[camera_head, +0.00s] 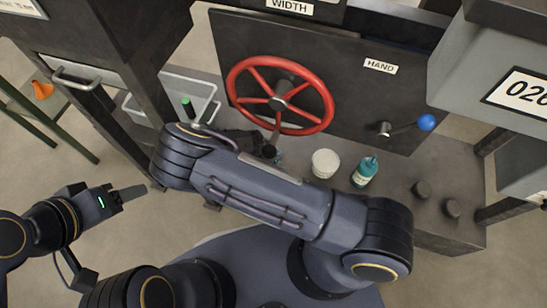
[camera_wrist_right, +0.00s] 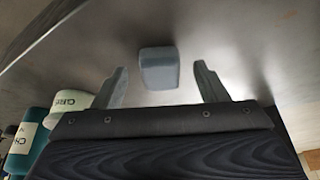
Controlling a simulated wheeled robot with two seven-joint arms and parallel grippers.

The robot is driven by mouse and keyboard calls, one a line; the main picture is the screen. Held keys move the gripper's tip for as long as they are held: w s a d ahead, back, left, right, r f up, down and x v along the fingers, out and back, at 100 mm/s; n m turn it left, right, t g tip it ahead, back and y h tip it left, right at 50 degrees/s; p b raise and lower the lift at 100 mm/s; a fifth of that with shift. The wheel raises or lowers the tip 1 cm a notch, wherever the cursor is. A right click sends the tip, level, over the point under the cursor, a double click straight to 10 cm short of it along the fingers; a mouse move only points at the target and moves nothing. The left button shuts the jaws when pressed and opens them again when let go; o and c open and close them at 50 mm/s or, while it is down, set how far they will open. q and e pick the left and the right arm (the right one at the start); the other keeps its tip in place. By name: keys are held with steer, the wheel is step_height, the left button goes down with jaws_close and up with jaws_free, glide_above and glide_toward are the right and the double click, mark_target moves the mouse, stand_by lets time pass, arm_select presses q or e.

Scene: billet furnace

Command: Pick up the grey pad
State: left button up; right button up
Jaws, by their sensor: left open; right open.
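The grey pad (camera_wrist_right: 158,68) is a small block with rounded edges in the right wrist view. It sits beyond and between the two fingers of my right gripper (camera_wrist_right: 160,88). These fingers are spread wide, with a clear gap on each side of the pad, and hold nothing. In the head view my right arm crosses the picture and mostly hides its own gripper; I cannot make out the pad there. My left gripper (camera_head: 128,193) is at the left of the head view, over the floor, open and empty, away from the bench.
Behind rise a red handwheel (camera_head: 326,100) and a lever with a blue ball (camera_head: 426,122). A pale bin (camera_head: 205,88) lies left. Floor is free at lower left.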

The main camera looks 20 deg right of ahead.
steer(key=shift+d+f, duration=0.2)
steer(key=shift+f, duration=0.25)
arm_select(q)
steer(key=shift+f, duration=0.15)
arm_select(e)
steer(key=c, duration=1)
steer(key=shift+c, duration=0.2)
steer(key=shift+w+r, duration=0.1)
